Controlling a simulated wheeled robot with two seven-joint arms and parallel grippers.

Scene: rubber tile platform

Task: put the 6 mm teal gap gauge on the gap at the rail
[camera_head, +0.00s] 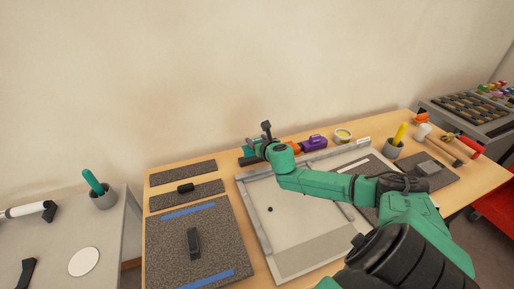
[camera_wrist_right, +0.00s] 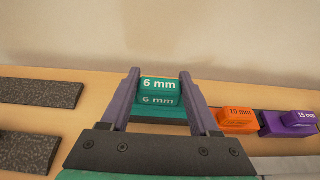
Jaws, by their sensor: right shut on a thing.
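The teal 6 mm gap gauge (camera_wrist_right: 158,88) is a small block with white lettering, clear in the right wrist view. My right gripper (camera_wrist_right: 161,84) is shut on it, with one finger at each side. In the head view my right gripper (camera_head: 254,145) is at the back edge of the table, by the back left corner of the framed board. Grey rails (camera_head: 262,220) edge the pale board (camera_head: 305,205). The gap itself is hard to make out; my right arm covers part of the board. My left gripper is not in view.
An orange 10 mm gauge (camera_wrist_right: 237,120) and a purple 15 mm gauge (camera_wrist_right: 291,123) sit in a row to the right. Dark rubber tiles (camera_head: 175,255) with blue strips lie at the left.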

